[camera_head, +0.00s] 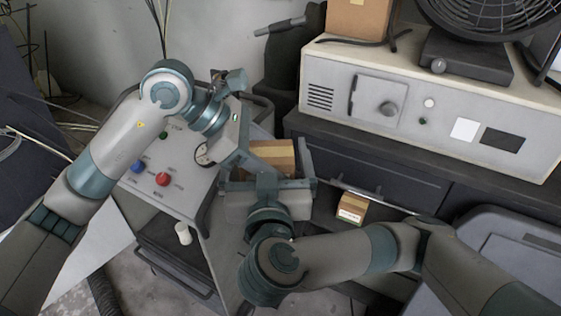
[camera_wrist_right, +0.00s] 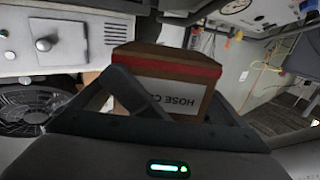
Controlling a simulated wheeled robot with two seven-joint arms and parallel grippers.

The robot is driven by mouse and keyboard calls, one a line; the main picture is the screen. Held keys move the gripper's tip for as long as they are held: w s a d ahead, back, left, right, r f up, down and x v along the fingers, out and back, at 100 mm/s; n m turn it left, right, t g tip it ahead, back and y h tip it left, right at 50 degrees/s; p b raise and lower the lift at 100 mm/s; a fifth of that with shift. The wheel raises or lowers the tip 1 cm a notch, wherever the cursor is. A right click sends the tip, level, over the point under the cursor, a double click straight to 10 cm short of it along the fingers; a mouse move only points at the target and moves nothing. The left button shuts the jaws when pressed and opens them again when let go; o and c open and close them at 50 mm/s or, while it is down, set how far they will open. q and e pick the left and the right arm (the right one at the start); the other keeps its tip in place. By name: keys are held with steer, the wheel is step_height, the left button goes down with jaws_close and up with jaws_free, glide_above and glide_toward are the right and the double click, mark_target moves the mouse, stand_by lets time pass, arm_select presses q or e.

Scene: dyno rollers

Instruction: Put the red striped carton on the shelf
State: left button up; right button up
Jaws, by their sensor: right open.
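A brown carton (camera_head: 272,153) stands just beyond my right gripper (camera_head: 268,178) in the head view. The right wrist view shows a carton with a red stripe (camera_wrist_right: 168,68) and a white label reading "HOSE C…", upside down. It is in front of the right gripper's parted fingers, which partly cover it. I cannot tell whether they touch it. My left gripper (camera_head: 238,142) is close to the left side of the brown carton; its fingertips are unclear. A smaller carton with a white label and a red band (camera_head: 351,208) sits low in the dark bench, right of my right gripper.
A dark bench (camera_head: 350,153) carries a beige machine (camera_head: 330,75), a black fan (camera_head: 490,12) and a brown box (camera_head: 358,18). A grey control panel (camera_head: 185,160) with red and blue knobs is at left. A white cup (camera_head: 183,234) stands below it. My arms crowd the middle.

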steer(key=s, duration=0.7)
steer(key=shift+w+f, duration=0.1)
steer(key=shift+w, duration=0.05)
stand_by(0.3)
